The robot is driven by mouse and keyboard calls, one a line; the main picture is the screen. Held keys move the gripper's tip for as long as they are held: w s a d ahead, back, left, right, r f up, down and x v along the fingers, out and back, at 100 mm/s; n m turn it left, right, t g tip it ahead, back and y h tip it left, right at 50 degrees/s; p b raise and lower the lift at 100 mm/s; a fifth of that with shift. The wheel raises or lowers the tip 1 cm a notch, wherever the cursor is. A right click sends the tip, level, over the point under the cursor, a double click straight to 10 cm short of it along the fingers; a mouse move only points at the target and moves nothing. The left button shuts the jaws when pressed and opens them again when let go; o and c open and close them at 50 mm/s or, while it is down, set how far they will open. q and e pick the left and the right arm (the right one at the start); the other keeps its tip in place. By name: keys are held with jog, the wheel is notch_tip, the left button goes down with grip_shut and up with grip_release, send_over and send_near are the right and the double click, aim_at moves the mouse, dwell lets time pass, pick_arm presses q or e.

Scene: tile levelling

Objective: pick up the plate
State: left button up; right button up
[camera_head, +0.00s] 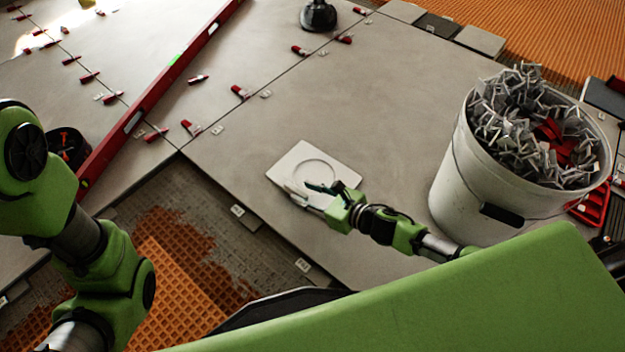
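The plate (313,165) is a pale, square, flat piece with a round ring on its face. It lies on the large grey tile in the middle of the head view. My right gripper (304,190) is at the plate's near edge, its fingers low over that side. The fingers look spread apart, with nothing clearly between them. I cannot tell whether they touch the plate. My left arm (100,265) comes in at the left; its gripper is out of the picture.
A white bucket (463,190) full of grey clips stands to the right. A long red level (150,100) lies across the tiles at the left. Red wedges and a black suction cup (318,15) lie further back. Bare floor with orange matting (180,285) shows at the lower left.

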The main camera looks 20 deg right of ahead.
aim_at(297, 190)
jog(key=b+x, duration=0.2)
jog(key=x, duration=0.1)
jog(key=shift+w+f+b, duration=0.15)
jog(key=shift+f+b, duration=0.25)
jog(key=shift+f, duration=0.1)
jog(key=shift+w+a+f+b, duration=0.1)
jog(key=shift+w+a+b, duration=0.25)
jog(key=shift+w, duration=0.1)
jog(key=shift+c, duration=0.4)
grip_shut()
